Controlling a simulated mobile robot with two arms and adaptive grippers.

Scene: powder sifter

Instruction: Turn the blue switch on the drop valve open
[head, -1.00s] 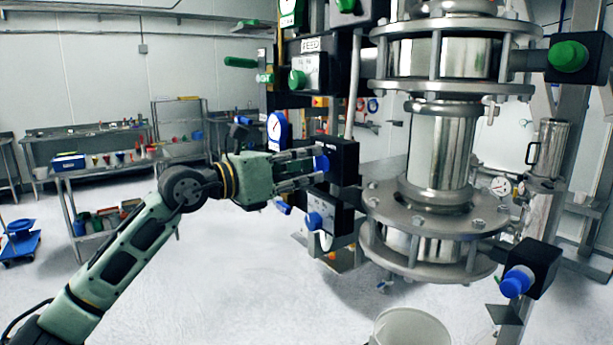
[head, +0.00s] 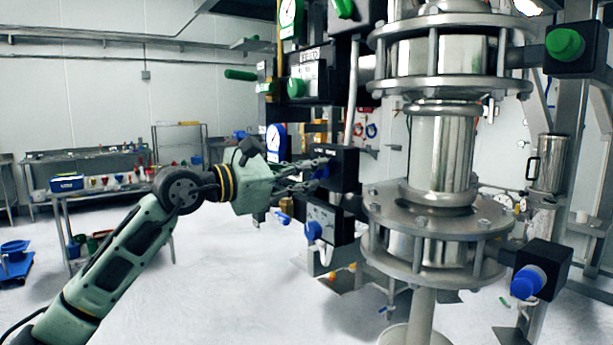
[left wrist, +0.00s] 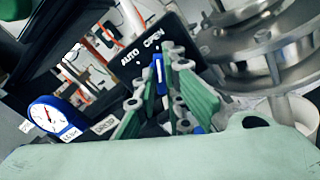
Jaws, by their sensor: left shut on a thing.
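The blue switch (head: 323,170) sits on the front of a black box (head: 342,160), left of the steel column. My left gripper (head: 316,173) is shut on it, with the fingers on either side. In the left wrist view, the blue switch (left wrist: 160,74) shows between the two green fingers (left wrist: 166,98), below the words AUTO and OPEN on the black box. It points up toward the OPEN side, but the fingers hide part of it and its exact setting is hard to tell. My right gripper is not in view.
Another blue switch (head: 315,231) is on a box just below, and a blue knob (head: 526,282) is at lower right. A blue gauge (left wrist: 52,120) is left of the fingers. A pale column (head: 422,312) runs down into a container (head: 392,335).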

